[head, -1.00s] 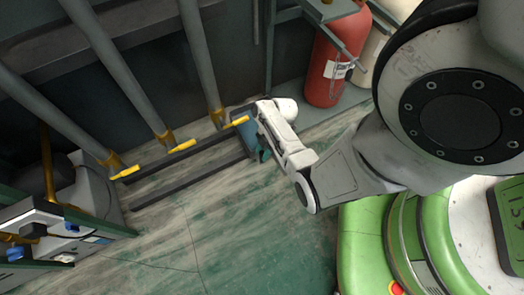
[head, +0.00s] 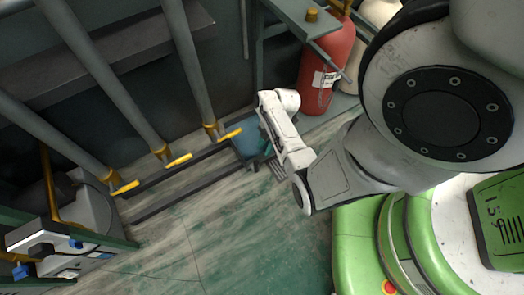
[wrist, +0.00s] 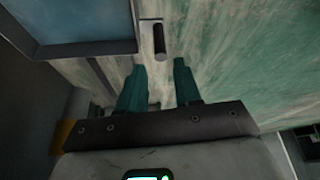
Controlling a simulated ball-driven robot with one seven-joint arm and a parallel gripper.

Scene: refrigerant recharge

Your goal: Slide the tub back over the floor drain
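The tub (head: 246,144) is a shallow blue tray with a grey rim on the floor, partly hidden behind my white wrist in the head view. Its blue inside and rim also show at the upper left of the wrist view (wrist: 75,22). A short dark handle (wrist: 159,40) sticks out by its right edge. My gripper (wrist: 159,70) has its two teal fingers apart, with the handle just ahead of the gap between the tips. I cannot tell whether they touch it. A slatted grating, apparently the drain (head: 277,169), shows beside the tub, partly hidden by my arm.
Two dark rails (head: 180,188) run along the floor left of the tub. Grey pipes with yellow valve levers (head: 178,160) stand behind them. A red cylinder (head: 325,75) stands at the back right. A grey machine (head: 60,235) is at the left. The front floor is clear.

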